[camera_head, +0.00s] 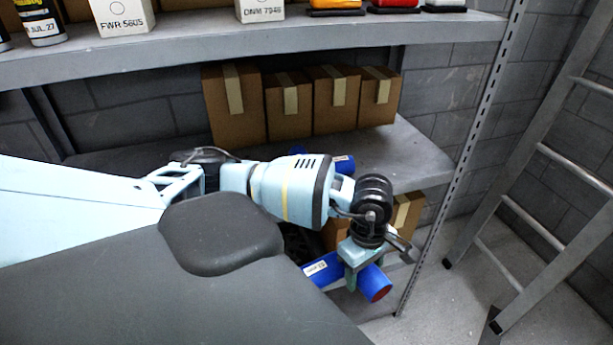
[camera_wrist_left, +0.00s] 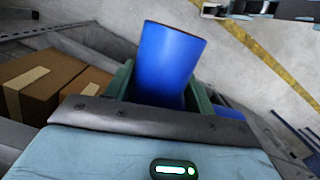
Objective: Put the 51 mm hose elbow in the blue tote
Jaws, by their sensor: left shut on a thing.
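A blue hose piece (camera_head: 375,281) with a white label and a reddish open end is in my left gripper (camera_head: 352,278), in front of the shelf edge. In the left wrist view the blue hose (camera_wrist_left: 168,58) stands up between the green fingers of the gripper (camera_wrist_left: 160,92), which are shut on it. The label is too small to read, so I cannot tell its size. I cannot make out a blue tote.
Another blue hose piece (camera_head: 344,164) lies on the middle shelf (camera_head: 425,160), partly behind my arm. Cardboard boxes (camera_head: 236,110) stand at the back of that shelf. A perforated shelf post (camera_head: 470,130) and a ladder (camera_head: 545,215) stand at the right, with bare floor between them.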

